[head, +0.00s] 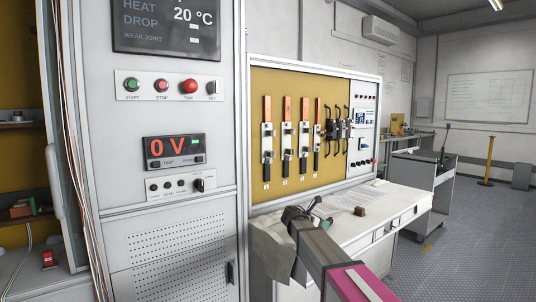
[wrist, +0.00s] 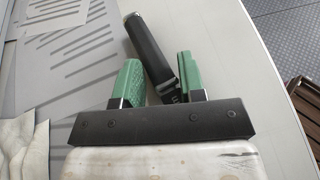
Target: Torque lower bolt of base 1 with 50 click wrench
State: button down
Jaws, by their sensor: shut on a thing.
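My gripper (head: 305,212) is over the left part of the white workbench, below and in front of the yellow panel. In the wrist view its green fingers (wrist: 156,80) are shut on a black-handled tool (wrist: 148,48), which looks like the click wrench. The tool slants away to the upper left; its size marking cannot be read. Base 1 (head: 267,143) is the leftmost fuse base on the panel, with a copper bar above and a black bar below. Its lower bolt (head: 267,155) is too small to make out. My gripper is apart from base 1.
A tall grey cabinet (head: 185,230) stands close on the left. More fuse bases (head: 303,140) and black cables (head: 340,125) are to the right of base 1. The white workbench (head: 400,200) holds papers and a small brown block (head: 359,211). Open floor (head: 480,220) lies right.

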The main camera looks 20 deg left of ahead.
dwell(0.4)
jog(key=shift+r, duration=3)
jog(key=w+a+r+m+y, duration=0.5)
jog(key=w+a+r+m, duration=0.15)
jog(key=a+r, duration=0.2)
jog(key=w+a+r+m+y, duration=0.4)
jog(key=w+a+r+m, duration=0.1)
jog(key=a+r+m, duration=0.35)
jog(key=x, duration=0.6)
jog(key=shift+f+n+g, duration=0.15)
jog(key=shift+n+g, duration=0.15)
